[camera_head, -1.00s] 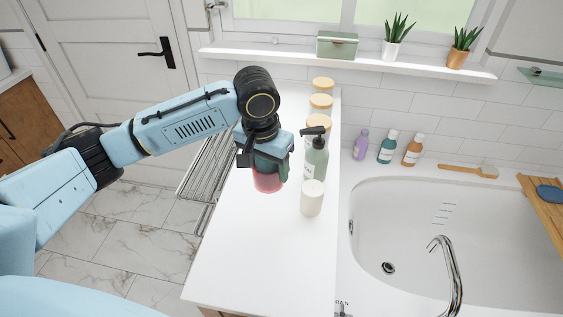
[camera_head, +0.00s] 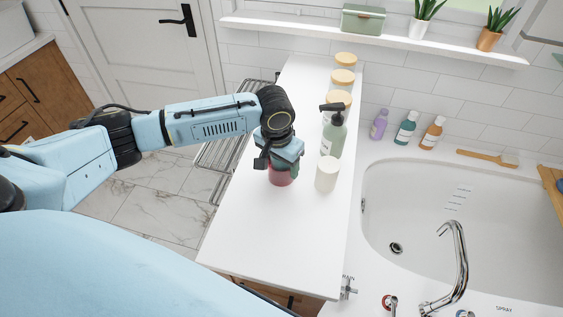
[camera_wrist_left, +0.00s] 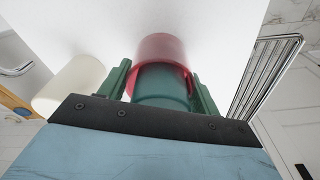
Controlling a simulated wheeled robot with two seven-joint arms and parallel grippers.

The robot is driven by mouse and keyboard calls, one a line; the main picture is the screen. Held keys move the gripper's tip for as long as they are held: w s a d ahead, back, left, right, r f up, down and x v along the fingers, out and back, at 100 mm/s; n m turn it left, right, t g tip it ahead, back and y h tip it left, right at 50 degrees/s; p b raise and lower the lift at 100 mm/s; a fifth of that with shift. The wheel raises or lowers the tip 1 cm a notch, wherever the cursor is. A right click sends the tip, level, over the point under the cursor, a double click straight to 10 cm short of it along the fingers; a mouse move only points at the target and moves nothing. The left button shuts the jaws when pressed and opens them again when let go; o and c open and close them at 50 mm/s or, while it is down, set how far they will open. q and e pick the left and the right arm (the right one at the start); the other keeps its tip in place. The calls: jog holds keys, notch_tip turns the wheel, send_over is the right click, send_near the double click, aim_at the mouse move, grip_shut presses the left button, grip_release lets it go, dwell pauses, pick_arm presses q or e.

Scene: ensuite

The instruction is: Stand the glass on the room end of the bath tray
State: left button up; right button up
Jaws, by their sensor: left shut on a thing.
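My left gripper (camera_head: 280,165) points down over the white counter and is shut on a red, see-through glass (camera_head: 281,178). The glass is upright, and its lower part shows below the fingers. In the left wrist view the glass (camera_wrist_left: 160,50) sits between the two green fingers (camera_wrist_left: 162,90), with a teal part nearest the palm. I cannot tell whether its base touches the counter. The wooden bath tray (camera_head: 551,188) shows only as a piece at the right edge, across the bath; most of it is out of frame. My right gripper is not in view.
A cream cup (camera_head: 326,174) and a green pump bottle (camera_head: 333,135) stand just right of the glass, with wooden-lidded jars (camera_head: 343,78) behind. The bath (camera_head: 430,215) and its tap (camera_head: 458,265) lie to the right. The counter's front part (camera_head: 270,235) is clear.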

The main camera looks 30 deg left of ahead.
pick_arm(q)
jog(key=o, duration=1)
jog(key=shift+f, duration=0.1)
jog(key=shift+o, duration=0.2)
